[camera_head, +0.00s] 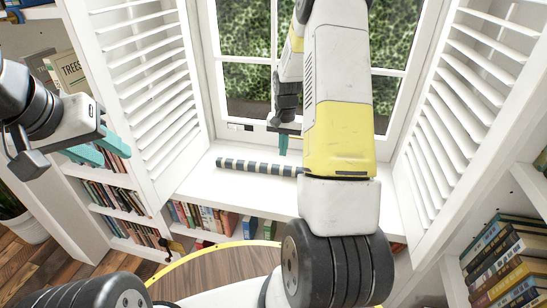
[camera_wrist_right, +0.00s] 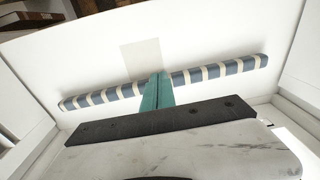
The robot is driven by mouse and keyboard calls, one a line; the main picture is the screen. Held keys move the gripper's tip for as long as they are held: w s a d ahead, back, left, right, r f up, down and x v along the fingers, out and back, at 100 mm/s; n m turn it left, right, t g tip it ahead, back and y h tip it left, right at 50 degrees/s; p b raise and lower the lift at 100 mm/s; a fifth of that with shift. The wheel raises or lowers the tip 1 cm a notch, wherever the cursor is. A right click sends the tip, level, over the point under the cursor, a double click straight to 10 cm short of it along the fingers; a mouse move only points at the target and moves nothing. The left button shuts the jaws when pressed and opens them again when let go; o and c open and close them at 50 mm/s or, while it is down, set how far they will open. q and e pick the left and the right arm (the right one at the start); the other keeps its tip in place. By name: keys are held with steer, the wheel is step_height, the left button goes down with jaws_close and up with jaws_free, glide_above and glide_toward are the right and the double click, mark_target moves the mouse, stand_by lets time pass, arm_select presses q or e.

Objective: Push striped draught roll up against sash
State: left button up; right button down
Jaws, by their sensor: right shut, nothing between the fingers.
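The striped draught roll (camera_head: 240,165), with dark blue-grey and cream bands, lies lengthwise on the white sill. A strip of bare sill shows between it and the window sash (camera_head: 250,135). My right arm hides its right end in the head view; the wrist view shows its whole length (camera_wrist_right: 210,73) except where the fingers cover its middle. My right gripper (camera_head: 283,152) is shut and empty, its teal fingers (camera_wrist_right: 157,90) pointing down at the roll's middle. I cannot tell whether they touch it. My left gripper (camera_head: 98,150) is open and empty, at the left by the bookshelf.
White louvred shutters stand at the left (camera_head: 150,95) and right (camera_head: 455,100) of the sill. Books (camera_head: 205,215) fill shelves below and on both sides. A pale square (camera_wrist_right: 142,57) lies flat beside the roll.

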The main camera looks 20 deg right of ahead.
mark_target(292, 171)
steer(key=shift+m+g, duration=0.3)
steer(key=f, duration=1)
steer(key=d+f, duration=0.1)
steer(key=f, duration=0.4)
steer(key=shift+w+d, duration=0.1)
steer(key=shift+w, duration=0.1)
steer(key=shift+w+d, duration=0.35)
steer(key=shift+w, duration=0.25)
steer(key=shift+w+d, duration=0.35)
steer(key=shift+w, duration=0.2)
steer(key=shift+w+d, duration=0.4)
steer(key=shift+w, duration=0.2)
